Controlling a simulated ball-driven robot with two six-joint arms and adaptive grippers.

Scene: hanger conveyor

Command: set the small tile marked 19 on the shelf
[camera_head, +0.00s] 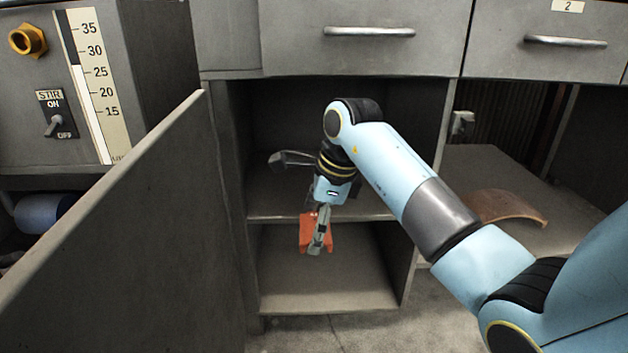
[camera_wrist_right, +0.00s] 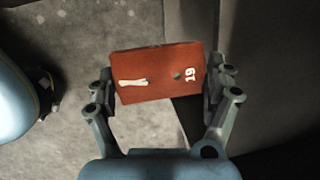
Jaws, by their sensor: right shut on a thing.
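The orange-red tile (camera_wrist_right: 160,72) is marked 19 and has a small hole and a pale bone-shaped mark on its face. My right gripper (camera_wrist_right: 160,85) is shut on it, with one finger at each short side. In the head view the tile (camera_head: 306,238) hangs below the right gripper (camera_head: 318,235), in front of the open cabinet's lower compartment. The shelf (camera_head: 275,205) crosses the cabinet behind and above the tile. Part of the shelf is hidden by my right arm. My left gripper is not in view.
The open cabinet door (camera_head: 130,240) stands at the left. Drawers (camera_head: 365,40) are above the opening. The cabinet floor (camera_head: 330,290) looks bare. A curved brown piece (camera_head: 508,206) lies in the right bay. A control box (camera_head: 60,90) is at upper left.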

